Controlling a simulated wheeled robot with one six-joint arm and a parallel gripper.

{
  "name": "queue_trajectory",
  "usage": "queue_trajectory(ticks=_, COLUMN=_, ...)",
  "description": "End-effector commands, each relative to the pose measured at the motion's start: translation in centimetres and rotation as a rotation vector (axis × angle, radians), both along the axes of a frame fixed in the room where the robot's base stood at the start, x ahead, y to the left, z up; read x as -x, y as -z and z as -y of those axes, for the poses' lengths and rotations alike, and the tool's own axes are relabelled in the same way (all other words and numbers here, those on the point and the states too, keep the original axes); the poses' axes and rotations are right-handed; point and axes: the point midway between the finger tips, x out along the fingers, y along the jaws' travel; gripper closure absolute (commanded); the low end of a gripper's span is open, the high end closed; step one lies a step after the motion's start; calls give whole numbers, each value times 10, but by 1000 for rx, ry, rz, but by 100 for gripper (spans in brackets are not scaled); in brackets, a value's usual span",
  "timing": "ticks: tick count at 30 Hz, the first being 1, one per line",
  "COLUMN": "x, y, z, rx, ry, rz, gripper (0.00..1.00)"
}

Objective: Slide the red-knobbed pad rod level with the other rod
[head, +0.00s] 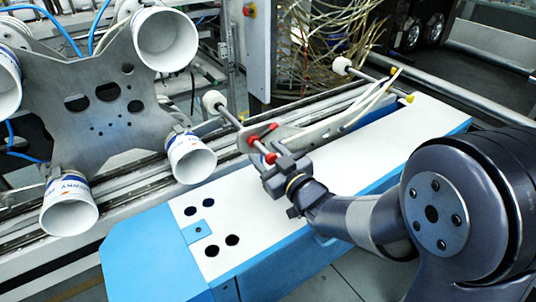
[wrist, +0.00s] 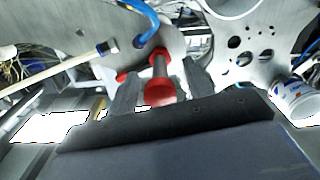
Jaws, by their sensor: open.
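The red-knobbed pad rod (head: 234,118) has a round white pad at its upper-left end and a red knob (head: 270,158) at its near end. It passes through a grey bracket (head: 315,130) at a red collar. The other rod (head: 370,77) is farther right, with a white pad and a yellow knob (head: 410,97). My gripper (head: 277,166) is at the red knob. In the wrist view, the red knob (wrist: 160,92) sits between the two open dark fingers of my gripper (wrist: 160,82), with visible gaps on both sides. The rod's far end is hidden there.
A metal plate (head: 95,85) with several white cups stands at left, close to the red-knobbed rod's pad. A white-topped blue bench (head: 350,150) lies under my arm. Metal rails (head: 130,185) run behind it. Loose cables (head: 310,45) hang at the back.

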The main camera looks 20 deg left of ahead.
Motion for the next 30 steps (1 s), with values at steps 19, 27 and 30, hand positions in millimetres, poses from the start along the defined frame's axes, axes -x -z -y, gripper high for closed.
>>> queue_trajectory(ticks=19, x=0, y=0, z=0, rx=0, ry=0, rz=0, gripper=96)
queue_trajectory(ticks=27, x=0, y=0, z=0, rx=0, ry=0, rz=0, gripper=100)
queue_trajectory(ticks=30, x=1, y=1, z=2, rx=0, ry=1, rz=2, gripper=100)
